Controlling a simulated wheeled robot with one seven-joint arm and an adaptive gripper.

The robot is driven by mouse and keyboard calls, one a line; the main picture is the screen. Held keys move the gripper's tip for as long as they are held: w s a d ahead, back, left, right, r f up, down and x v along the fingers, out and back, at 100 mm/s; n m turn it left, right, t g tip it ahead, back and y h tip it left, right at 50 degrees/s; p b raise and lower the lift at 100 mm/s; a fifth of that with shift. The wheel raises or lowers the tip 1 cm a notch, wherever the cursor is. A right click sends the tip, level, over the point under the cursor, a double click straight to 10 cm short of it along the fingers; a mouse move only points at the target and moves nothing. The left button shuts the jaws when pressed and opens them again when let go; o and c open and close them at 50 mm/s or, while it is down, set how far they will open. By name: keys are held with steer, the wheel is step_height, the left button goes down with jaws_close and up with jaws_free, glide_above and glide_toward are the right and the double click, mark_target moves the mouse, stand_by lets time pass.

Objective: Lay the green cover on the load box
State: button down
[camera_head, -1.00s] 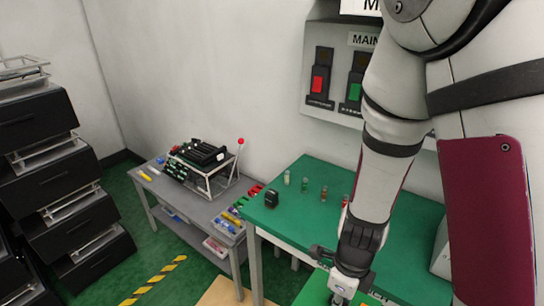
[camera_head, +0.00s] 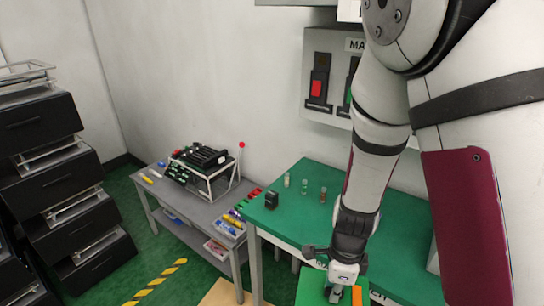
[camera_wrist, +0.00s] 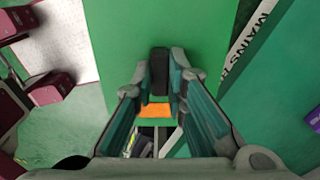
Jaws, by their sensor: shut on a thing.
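The green cover (camera_wrist: 125,45) is a flat panel filling the upper middle of the wrist view. Part of it also shows at the bottom edge of the head view (camera_head: 311,288). My gripper (camera_head: 338,289) is over it, with its fingers pointing down. In the wrist view my gripper (camera_wrist: 158,85) is shut around a black upright piece on the green panel, which looks like its handle. An orange patch (camera_wrist: 155,110) shows between the fingers, and beside the gripper in the head view (camera_head: 357,295). I cannot make out the load box.
A green-topped table (camera_head: 400,265) stands right behind my gripper, with small bottles (camera_head: 304,187) and a black block (camera_head: 271,200). A grey bench (camera_head: 185,212) holds a lever fixture (camera_head: 205,165). Black drawers (camera_head: 55,165) stand at the left. Green floor lies between.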

steer(key=w+d+r+n, duration=0.1)
steer(key=w+d+n, duration=0.1)
steer(key=w+n, duration=0.6)
steer(key=w+d+r+n, duration=0.2)
steer(key=w+n, duration=0.6)
steer(key=n, duration=0.4)
steer(key=shift+w+d+r+n, duration=0.15)
steer(key=shift+w+d+n, duration=0.1)
steer(key=shift+w+n, duration=0.15)
steer(key=shift+d, duration=0.15)
